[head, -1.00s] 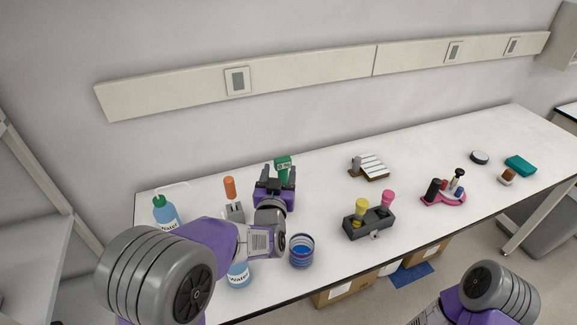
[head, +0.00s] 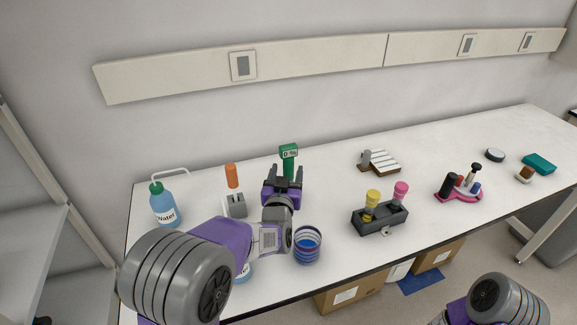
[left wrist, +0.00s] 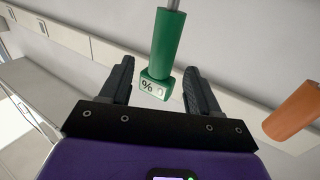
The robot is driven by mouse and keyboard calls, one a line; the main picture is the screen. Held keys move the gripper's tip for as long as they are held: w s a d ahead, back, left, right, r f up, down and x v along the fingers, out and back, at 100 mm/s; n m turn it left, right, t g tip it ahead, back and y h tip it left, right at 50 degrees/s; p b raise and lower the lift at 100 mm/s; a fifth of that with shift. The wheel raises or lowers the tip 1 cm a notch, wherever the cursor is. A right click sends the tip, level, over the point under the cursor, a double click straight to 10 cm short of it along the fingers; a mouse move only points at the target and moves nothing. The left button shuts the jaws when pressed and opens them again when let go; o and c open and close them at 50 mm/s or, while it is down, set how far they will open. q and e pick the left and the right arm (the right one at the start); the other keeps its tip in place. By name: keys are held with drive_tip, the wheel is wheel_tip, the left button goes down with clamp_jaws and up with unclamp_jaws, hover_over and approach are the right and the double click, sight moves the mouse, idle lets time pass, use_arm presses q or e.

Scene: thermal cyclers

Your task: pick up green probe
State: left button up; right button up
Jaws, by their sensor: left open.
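The green probe (head: 289,155) stands upright at the back left of the bench, with a small display on its head. My left gripper (head: 284,172) is open just in front of it, its fingers pointing toward the probe. In the left wrist view the green probe (left wrist: 167,45) shows between and beyond the two open fingers (left wrist: 159,67), with its "%" display near the jaw gap. Nothing is held. Whether a finger touches the probe cannot be told. The probe's lower part is partly hidden by the gripper in the head view. My right gripper is out of view.
An orange-handled item (head: 231,175) and a grey holder (head: 237,205) stand left of the gripper. A blue striped cup (head: 307,246) and a dark rack (head: 379,218) stand to the right.

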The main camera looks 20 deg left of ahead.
sight(288, 166)
use_arm(q)
drive_tip(key=w, duration=0.3)
drive_tip(key=w+b, duration=0.1)
drive_tip(key=w, duration=0.1)
drive_tip(key=shift+a+f, duration=0.15)
drive_tip(key=shift+a, duration=0.25)
drive_tip(key=c, duration=0.6)
